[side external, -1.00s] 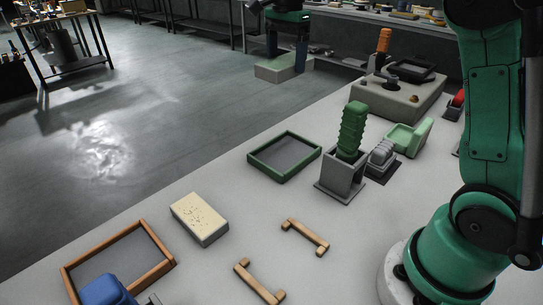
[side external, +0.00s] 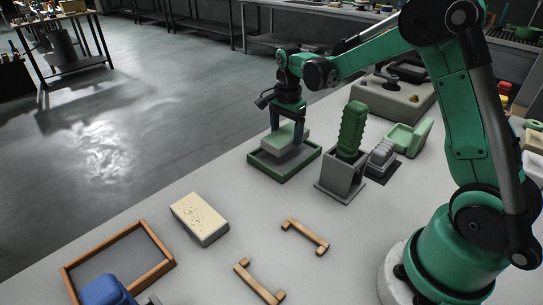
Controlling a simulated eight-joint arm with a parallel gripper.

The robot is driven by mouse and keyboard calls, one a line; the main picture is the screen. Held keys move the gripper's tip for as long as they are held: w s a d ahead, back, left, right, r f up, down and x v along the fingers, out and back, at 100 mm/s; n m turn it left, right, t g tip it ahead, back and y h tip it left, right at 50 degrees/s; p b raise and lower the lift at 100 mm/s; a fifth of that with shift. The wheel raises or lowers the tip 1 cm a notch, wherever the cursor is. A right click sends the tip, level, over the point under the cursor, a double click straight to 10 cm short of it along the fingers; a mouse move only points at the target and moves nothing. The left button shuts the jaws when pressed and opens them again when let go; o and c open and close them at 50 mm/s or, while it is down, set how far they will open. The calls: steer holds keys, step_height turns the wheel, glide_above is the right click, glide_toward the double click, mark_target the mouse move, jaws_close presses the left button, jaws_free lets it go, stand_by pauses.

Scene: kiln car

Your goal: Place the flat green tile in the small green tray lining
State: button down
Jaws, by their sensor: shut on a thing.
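The flat green tile (side external: 284,139) is pale green with a grey underside or lower edge. My gripper (side external: 288,124) is shut on it, with dark fingers at its sides. The tile is over the small green tray (side external: 264,175), which has a dark green rim and a grey lining. The tile looks roughly level. Whether it touches the lining or hangs just above it I cannot tell. The tile hides the back part of the tray's inside.
A grey holder (side external: 341,181) with a ribbed green piece (side external: 352,130) stands close right of the tray. A cream block (side external: 200,218), two wooden handles (side external: 305,236) and a brown-framed tray (side external: 150,270) lie nearer the camera. Bare table lies between them.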

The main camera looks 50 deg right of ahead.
mark_target(286, 133)
steer(key=shift+f, duration=1.5)
steer(key=shift+f, duration=0.15)
jaws_free()
step_height(286, 133, up, 12)
steer(key=shift+f, duration=0.1)
steer(key=shift+r, duration=0.25)
steer(key=s+a+n+t, duration=0.7)
steer(key=s+a+n, duration=0.3)
steer(key=n, duration=0.8)
steer(key=shift+s+a+f, duration=0.25)
steer(key=shift+s+f, duration=0.1)
steer(key=shift+s, duration=0.55)
